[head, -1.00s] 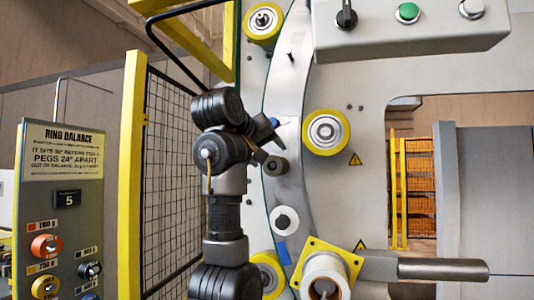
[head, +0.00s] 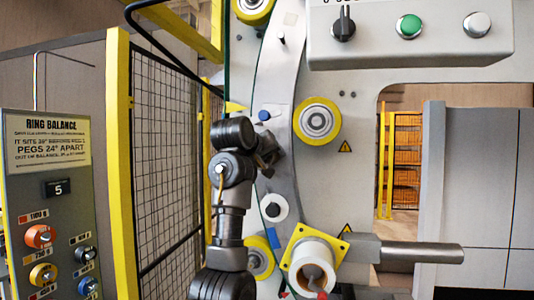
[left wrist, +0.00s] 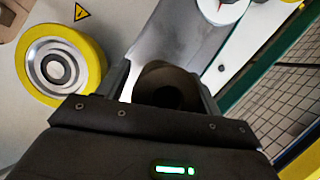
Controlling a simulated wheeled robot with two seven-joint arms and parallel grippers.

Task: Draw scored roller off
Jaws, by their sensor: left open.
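My left gripper (head: 270,155) is at the curved grey ring, its jaws open. In the left wrist view, a dark brown roller (left wrist: 166,84) with a hollow end lies between the two fingers, and a gap shows beside it on the left. In the head view the gripper mostly hides this roller. Scoring on it cannot be made out. A yellow-rimmed roller (head: 316,121) is mounted right of the gripper and also shows in the left wrist view (left wrist: 58,65). A white roller (head: 273,207) sits on the ring below the gripper. My right gripper is not in view.
A control box (head: 408,40) overhangs at upper right. A yellow-flanged white spool (head: 312,262) and a grey horizontal bar (head: 425,252) are at lower right. A mesh fence with a yellow post (head: 118,160) and a ring balance panel (head: 48,200) stand left.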

